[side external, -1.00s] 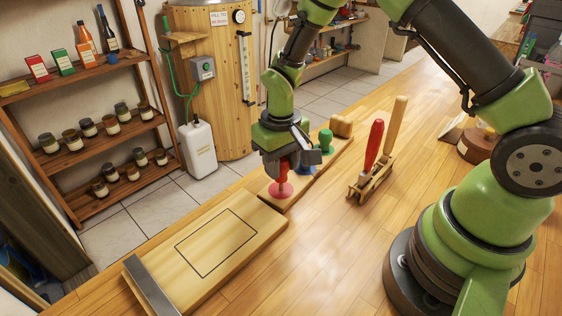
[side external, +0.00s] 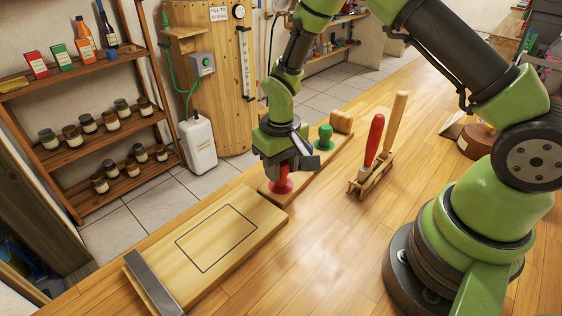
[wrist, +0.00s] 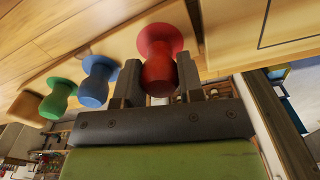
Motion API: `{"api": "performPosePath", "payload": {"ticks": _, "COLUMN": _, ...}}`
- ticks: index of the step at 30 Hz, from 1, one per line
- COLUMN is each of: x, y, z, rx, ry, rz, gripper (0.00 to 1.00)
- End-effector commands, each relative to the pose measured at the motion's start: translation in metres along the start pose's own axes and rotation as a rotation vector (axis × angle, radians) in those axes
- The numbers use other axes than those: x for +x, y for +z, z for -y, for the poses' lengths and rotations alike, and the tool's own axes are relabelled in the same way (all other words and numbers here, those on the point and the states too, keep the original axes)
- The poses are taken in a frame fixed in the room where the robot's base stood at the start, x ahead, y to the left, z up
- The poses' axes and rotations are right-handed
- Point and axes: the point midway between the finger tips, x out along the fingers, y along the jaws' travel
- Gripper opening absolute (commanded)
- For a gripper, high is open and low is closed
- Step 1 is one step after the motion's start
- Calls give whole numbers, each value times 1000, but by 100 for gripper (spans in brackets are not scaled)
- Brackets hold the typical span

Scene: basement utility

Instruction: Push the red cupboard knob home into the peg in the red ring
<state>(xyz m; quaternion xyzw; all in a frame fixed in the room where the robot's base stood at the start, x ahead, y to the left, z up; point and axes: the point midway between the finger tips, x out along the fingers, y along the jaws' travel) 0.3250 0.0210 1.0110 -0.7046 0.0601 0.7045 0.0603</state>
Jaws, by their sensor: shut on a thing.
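The red cupboard knob (side external: 282,184) is at the near end of the wooden board, upright as far as I can see. My gripper (side external: 284,168) is shut on it from above, and the jaws hide its upper part. In the wrist view the red knob (wrist: 160,72) sits between the two fingers of my gripper (wrist: 160,88), and its far end meets a red disc (wrist: 162,38) at the board. I cannot tell whether any gap is left there. The peg is hidden.
A blue knob (wrist: 98,80) and a green knob (side external: 325,137) stand on the same board (side external: 318,163), with a plain wooden block (side external: 341,122) at its far end. A rack (side external: 367,184) with a red-handled tool is to the right. An outlined board (side external: 190,262) lies in front.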

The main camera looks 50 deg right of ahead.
Motion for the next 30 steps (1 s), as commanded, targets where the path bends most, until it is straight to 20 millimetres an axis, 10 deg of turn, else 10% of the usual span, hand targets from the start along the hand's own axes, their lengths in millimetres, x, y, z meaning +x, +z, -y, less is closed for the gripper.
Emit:
{"api": "performPosePath", "payload": {"ticks": 9, "x": 10, "y": 0, "z": 0, "rx": 1, "ry": 0, "rz": 1, "gripper": 13}}
{"api": "performPosePath", "payload": {"ticks": 10, "x": 10, "y": 0, "z": 0, "rx": 1, "ry": 0, "rz": 0, "gripper": 37}}
{"api": "performPosePath", "payload": {"ticks": 14, "x": 10, "y": 0, "z": 0, "rx": 1, "ry": 0, "rz": 0, "gripper": 65}}
{"api": "performPosePath", "payload": {"ticks": 30, "x": -29, "y": -1, "z": 0, "rx": 1, "ry": -2, "rz": -6, "gripper": 65}}
